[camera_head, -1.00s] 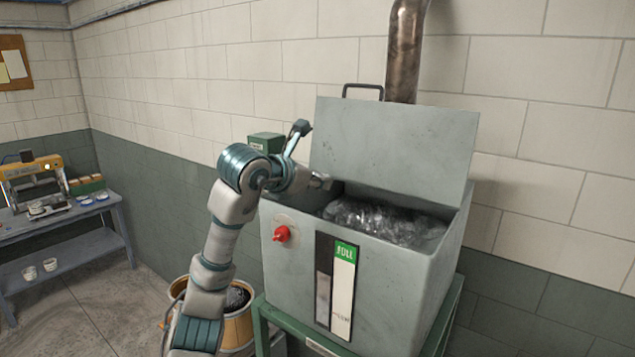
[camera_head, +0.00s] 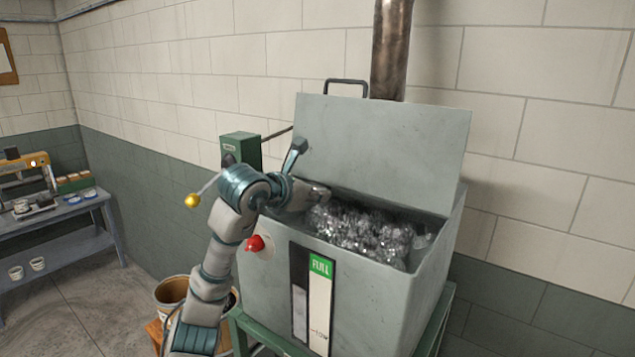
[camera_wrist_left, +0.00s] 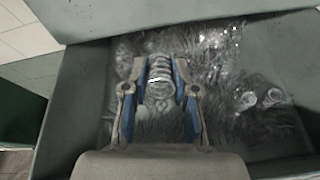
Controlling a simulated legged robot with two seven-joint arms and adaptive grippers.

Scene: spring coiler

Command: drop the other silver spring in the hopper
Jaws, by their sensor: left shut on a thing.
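The hopper (camera_head: 285,285) is a grey metal bin with its lid (camera_head: 385,150) raised. A heap of silver springs (camera_head: 365,235) lies inside it. My left gripper (camera_head: 322,196) reaches in over the hopper's left edge, near the lid. In the left wrist view my left gripper (camera_wrist_left: 160,82) is shut on a silver spring (camera_wrist_left: 159,75), with a blue-lined finger on each side of it. The spring is above the heap (camera_wrist_left: 225,65); whether it touches the heap I cannot tell. In the head view the held spring is hidden. My right gripper is not in view.
A green FULL label and level strip (camera_head: 319,300) and a red knob (camera_head: 255,243) are on the hopper's front. A green box (camera_head: 240,150) is behind my arm. A bucket (camera_head: 172,291) stands lower left. A bench (camera_head: 70,215) is at far left.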

